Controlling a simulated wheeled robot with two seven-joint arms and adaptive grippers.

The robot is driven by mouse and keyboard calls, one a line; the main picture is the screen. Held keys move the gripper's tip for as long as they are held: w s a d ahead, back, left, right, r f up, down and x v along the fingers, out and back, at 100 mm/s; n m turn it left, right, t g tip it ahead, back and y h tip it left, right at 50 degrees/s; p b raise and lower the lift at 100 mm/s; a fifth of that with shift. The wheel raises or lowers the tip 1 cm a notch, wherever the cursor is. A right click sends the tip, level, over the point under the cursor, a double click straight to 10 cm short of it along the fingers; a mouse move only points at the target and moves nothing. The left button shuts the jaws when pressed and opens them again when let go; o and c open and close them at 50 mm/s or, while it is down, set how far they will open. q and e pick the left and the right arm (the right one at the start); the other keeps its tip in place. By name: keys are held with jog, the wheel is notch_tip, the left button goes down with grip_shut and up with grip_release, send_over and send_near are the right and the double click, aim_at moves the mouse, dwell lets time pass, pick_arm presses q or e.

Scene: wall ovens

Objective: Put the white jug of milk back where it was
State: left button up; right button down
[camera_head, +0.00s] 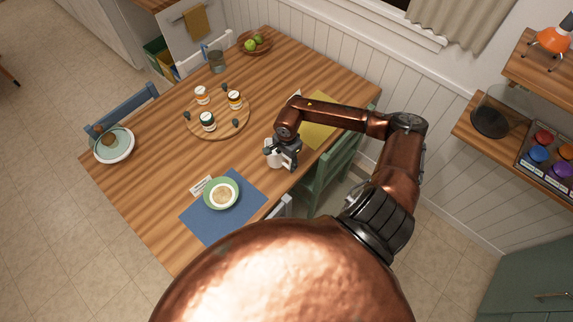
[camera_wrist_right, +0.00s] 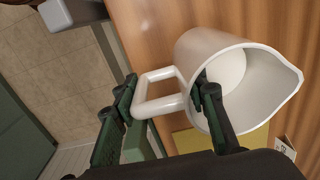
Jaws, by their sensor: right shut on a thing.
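The white jug (camera_head: 277,158) is at my right gripper (camera_head: 283,148), over the near right part of the wooden table. In the wrist view the open-topped jug (camera_wrist_right: 218,62) shows its spout at the right and its handle toward the left. White fills the bottom of its inside. My right gripper (camera_wrist_right: 165,102) is shut on the jug at its handle side, with one finger at the handle's outer side and the other at the rim. I cannot tell whether the jug's base touches the table. My left gripper is not in view.
A green bowl (camera_head: 221,193) sits on a blue mat (camera_head: 230,230). A round board (camera_head: 218,128) holds several jars. A yellow mat (camera_head: 320,130) lies right of the jug, near a green chair (camera_head: 335,170). Apples in a bowl (camera_head: 255,48) stand at the back. The table's left middle (camera_head: 155,145) is clear.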

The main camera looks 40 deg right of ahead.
jog(key=shift+w+d+f, duration=0.35)
jog(key=shift+w+f, duration=0.15)
jog(key=shift+f, duration=0.1)
notch_tip(320, 180, down, 3)
jog(key=shift+r+p, duration=0.1)
jog(key=shift+p, duration=0.25)
jog(key=shift+f, duration=0.25)
jog(key=c, duration=1.2)
grip_release()
jog(key=shift+s, duration=0.1)
jog(key=shift+r, duration=0.1)
